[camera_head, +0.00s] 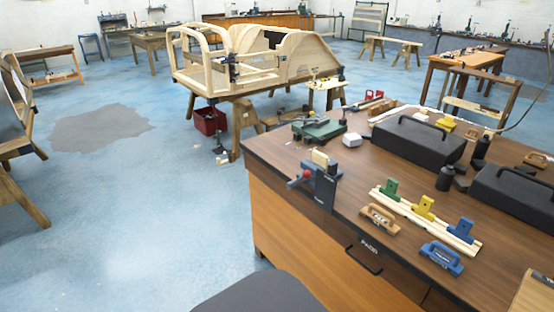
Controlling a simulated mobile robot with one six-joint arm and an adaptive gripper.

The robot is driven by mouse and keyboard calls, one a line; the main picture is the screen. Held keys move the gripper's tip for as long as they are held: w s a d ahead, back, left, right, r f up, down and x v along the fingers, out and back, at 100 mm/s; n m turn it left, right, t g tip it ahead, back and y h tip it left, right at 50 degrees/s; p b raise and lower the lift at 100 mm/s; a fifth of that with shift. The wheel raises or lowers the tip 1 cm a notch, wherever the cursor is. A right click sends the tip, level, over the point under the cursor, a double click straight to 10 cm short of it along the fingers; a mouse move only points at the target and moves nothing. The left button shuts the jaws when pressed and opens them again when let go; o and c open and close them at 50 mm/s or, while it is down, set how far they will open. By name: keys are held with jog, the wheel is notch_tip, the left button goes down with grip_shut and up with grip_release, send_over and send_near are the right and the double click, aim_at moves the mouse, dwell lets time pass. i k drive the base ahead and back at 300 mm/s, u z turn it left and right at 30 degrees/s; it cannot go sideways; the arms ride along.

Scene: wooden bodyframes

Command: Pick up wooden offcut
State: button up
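I cannot tell for sure which piece is the wooden offcut. A small pale wood block (320,158) stands upright in or against the top of the dark bench vise (321,186) at the workbench's near left corner. Long pale wood strips (410,213) lie on the bench under green, yellow and blue clamps. A light wood piece (535,296) shows at the bottom right edge, partly cut off. My gripper is not in view.
The brown workbench (350,220) fills the right, crowded with black cases (417,140), a wooden-handled plane (380,218) and a blue one (441,258). A wooden bodyframe (200,80) stands on trestles behind. Blue floor (130,200) at left is mostly clear.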

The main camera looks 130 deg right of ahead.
aim_at(320, 158)
jog(key=z, duration=0.05)
jog(key=k, duration=0.45)
jog(key=z, duration=1.45)
jog(key=i, duration=0.1)
jog(key=z, duration=2.8)
